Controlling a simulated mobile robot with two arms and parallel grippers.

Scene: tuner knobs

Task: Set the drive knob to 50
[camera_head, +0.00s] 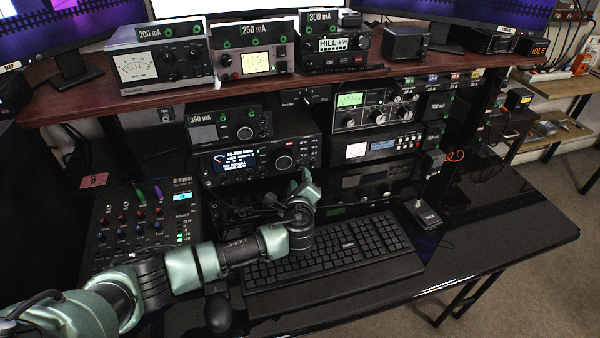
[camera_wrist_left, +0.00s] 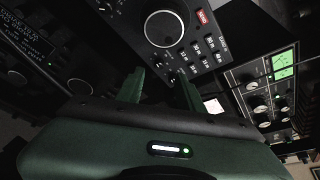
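My left gripper (camera_head: 306,183) is in front of the radio stack, just below and right of the black transceiver with the blue display (camera_head: 238,160). In the left wrist view its two green fingers (camera_wrist_left: 158,80) stand apart with nothing between them. Ahead of the fingers is a large round tuning knob (camera_wrist_left: 163,28) with a pale ring, apart from the fingertips. Small buttons and a red label (camera_wrist_left: 202,16) lie right of it. I cannot read which knob is marked drive, nor its setting. My right gripper is not in view.
A black keyboard (camera_head: 345,250) lies below the gripper, with a mixer (camera_head: 140,228) at left. Meters stand on the wooden shelf (camera_head: 80,95) above.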

